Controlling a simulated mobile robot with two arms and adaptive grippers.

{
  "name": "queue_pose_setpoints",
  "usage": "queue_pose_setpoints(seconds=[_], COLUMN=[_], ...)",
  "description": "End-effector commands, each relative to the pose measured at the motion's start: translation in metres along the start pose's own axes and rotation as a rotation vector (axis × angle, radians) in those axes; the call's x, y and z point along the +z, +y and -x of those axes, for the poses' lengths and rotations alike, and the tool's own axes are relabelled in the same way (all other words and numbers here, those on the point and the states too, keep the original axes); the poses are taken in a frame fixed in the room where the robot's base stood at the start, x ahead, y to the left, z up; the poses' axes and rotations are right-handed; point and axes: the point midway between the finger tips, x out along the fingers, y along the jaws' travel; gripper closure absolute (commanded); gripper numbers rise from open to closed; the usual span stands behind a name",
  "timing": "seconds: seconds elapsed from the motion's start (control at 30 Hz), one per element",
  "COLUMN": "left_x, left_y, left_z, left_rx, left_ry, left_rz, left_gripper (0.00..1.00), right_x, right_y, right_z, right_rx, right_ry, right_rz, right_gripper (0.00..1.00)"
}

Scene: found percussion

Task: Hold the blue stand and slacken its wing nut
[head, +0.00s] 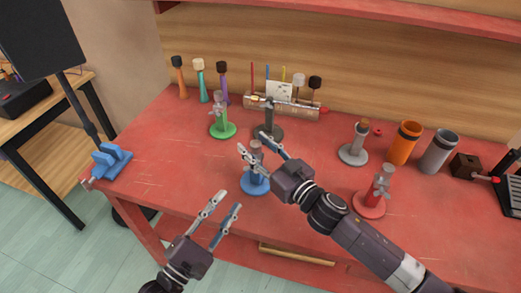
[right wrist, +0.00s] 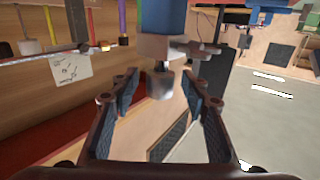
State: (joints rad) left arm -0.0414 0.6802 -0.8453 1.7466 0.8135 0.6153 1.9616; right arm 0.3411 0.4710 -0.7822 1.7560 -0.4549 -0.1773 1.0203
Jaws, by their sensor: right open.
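The blue stand (head: 255,185) stands upright near the front of the red table, its round blue base flat on the top and a short grey post above it. My right gripper (head: 250,143) is open over the post and partly covers it. In the right wrist view the stand's grey post (right wrist: 162,82) shows between the open fingers, with the light collar and the wing nut (right wrist: 198,50) beside it; I see no grip on either. My left gripper (head: 230,200) is open and empty in front of the blue stand, near the table's front edge, apart from it.
A green stand (head: 222,129), a dark stand (head: 268,132), a grey stand (head: 353,154) and a red stand (head: 370,203) surround it. A blue clamp (head: 111,162) sits at the left corner. Orange (head: 404,145) and grey cups stand right. The table's left middle is clear.

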Motion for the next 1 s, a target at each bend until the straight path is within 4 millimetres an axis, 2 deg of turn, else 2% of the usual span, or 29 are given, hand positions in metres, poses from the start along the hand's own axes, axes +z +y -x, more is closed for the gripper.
queue_pose_setpoints(seconds=[0.2, 0.57, 1.0], left_x=[0.0, 0.0, 0.0], left_y=[0.0, 0.0, 0.0], left_z=[0.0, 0.0, 0.0], left_rx=[0.0, 0.0, 0.0], left_ry=[0.0, 0.0, 0.0], left_rz=[0.0, 0.0, 0.0], left_gripper=[0.71, 0.71, 0.71], right_x=[-0.0001, -0.0001, 0.0], right_y=[-0.0001, 0.0, 0.0], right_z=[-0.0001, 0.0001, 0.0002], right_rx=[0.0, 0.0, 0.0], right_ry=[0.0, 0.0, 0.0], right_rz=[0.0, 0.0, 0.0], right_gripper=[0.6, 1.0, 1.0])
